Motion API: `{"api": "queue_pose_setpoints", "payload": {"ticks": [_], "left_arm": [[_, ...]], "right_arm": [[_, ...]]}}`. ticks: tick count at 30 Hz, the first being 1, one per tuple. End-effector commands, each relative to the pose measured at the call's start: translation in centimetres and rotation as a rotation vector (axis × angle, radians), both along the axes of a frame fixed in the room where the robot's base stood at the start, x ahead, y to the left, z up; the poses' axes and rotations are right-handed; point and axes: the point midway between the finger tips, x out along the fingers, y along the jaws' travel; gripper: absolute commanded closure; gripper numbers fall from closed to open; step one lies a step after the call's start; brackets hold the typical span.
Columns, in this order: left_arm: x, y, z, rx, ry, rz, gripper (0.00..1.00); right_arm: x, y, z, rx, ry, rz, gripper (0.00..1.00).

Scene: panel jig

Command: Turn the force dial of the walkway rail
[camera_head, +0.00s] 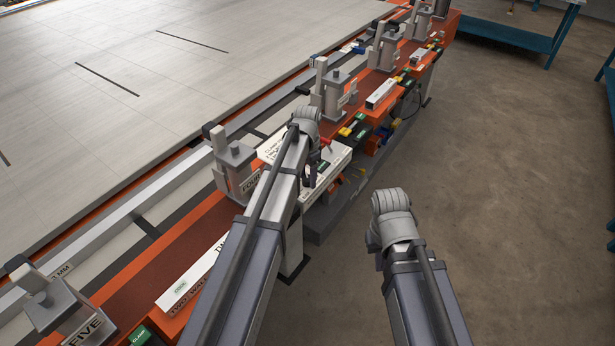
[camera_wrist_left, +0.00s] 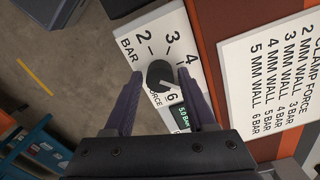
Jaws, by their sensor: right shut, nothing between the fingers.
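The force dial (camera_wrist_left: 160,75) is a dark round knob with a white pointer line, on a white plate with figures in bar. The pointer aims to the lower right, towards the right finger, short of the 6. A small green display (camera_wrist_left: 184,114) beside it reads 5.0 BAR. My left gripper (camera_wrist_left: 160,74) is open, with one finger on each side of the knob; small gaps seem to show. Its right finger hides part of the scale. In the head view my left arm covers much of this spot. My right arm shows at the right, but its fingers are not visible.
A white clamp force card (camera_wrist_left: 268,75) lists wall thicknesses and bar values beside the dial plate. In the head view, an orange rail (camera_head: 185,240) carries several grey clamp posts and labelled boxes. The floor (camera_head: 500,200) at the right is clear, with a teal bench (camera_head: 510,35) beyond.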

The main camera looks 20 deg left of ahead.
Motion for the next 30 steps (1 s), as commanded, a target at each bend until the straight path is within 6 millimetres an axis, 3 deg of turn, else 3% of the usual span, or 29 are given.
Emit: {"api": "queue_pose_setpoints", "payload": {"ticks": [2, 14, 30], "left_arm": [[0.00, 0.00, 0.00, 0.000, 0.000, 0.000, 0.54], [-0.01, 0.01, -0.01, 0.000, 0.000, 0.000, 0.99], [0.00, 0.00, -0.01, 0.000, 0.000, 0.109, 1.00]], "right_arm": [[0.00, 0.00, 0.00, 0.000, 0.000, 0.000, 1.00], [0.00, 0.00, -0.01, 0.000, 0.000, 0.000, 1.00], [0.00, 0.00, -0.01, 0.000, 0.000, 0.000, 1.00]]}}
